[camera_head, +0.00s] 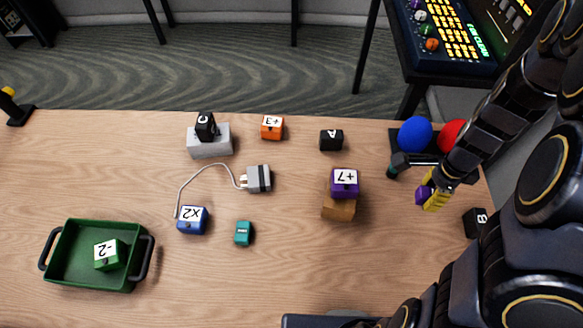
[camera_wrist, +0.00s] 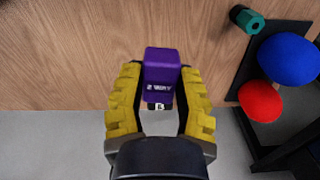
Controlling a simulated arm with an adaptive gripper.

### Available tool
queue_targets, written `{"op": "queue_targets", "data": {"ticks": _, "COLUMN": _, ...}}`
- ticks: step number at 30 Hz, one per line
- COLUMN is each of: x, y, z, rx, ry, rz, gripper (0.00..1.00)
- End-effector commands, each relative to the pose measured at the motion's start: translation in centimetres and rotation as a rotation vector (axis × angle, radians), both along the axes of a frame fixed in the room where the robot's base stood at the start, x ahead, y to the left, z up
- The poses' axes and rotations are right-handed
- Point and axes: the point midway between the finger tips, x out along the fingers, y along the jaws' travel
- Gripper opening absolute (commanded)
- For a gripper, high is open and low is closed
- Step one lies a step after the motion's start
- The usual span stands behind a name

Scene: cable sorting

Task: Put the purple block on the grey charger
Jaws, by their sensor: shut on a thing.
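My gripper (camera_head: 430,193) is shut on a small purple block (camera_head: 421,196) with white lettering, high over the table's right part. In the wrist view this purple block (camera_wrist: 162,75) sits between the yellow fingers of my gripper (camera_wrist: 160,105), its far end sticking out beyond them. Another purple block (camera_head: 344,183), marked +7, rests on a brown block (camera_head: 339,208) right of the table's middle. The grey charger (camera_head: 259,178) lies left of the middle, with prongs on its left side and a white cable beside it. Its top looks clear, with a dark band across it.
A grey box (camera_head: 209,146) carries a black block. Orange (camera_head: 271,127), black (camera_head: 331,140), blue (camera_head: 192,220) and teal (camera_head: 244,233) pieces lie around. A green tray (camera_head: 66,262) holds a green block. Blue (camera_head: 414,134) and red (camera_head: 451,135) balls stand at the right.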

Motion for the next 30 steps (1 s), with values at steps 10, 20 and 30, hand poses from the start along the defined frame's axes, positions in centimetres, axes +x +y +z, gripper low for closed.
{"op": "queue_targets", "data": {"ticks": 10, "x": 2.3, "y": 11.7, "z": 1.3, "rx": 0.000, "ry": 0.001, "rz": 0.652, "gripper": 0.00}}
{"op": "queue_targets", "data": {"ticks": 20, "x": -0.1, "y": 23.3, "z": 2.6, "rx": 0.000, "ry": 0.001, "rz": 1.339, "gripper": 0.00}}
{"op": "queue_targets", "data": {"ticks": 30, "x": -2.9, "y": 28.5, "z": 3.2, "rx": 0.000, "ry": -0.001, "rz": 1.699, "gripper": 0.00}}
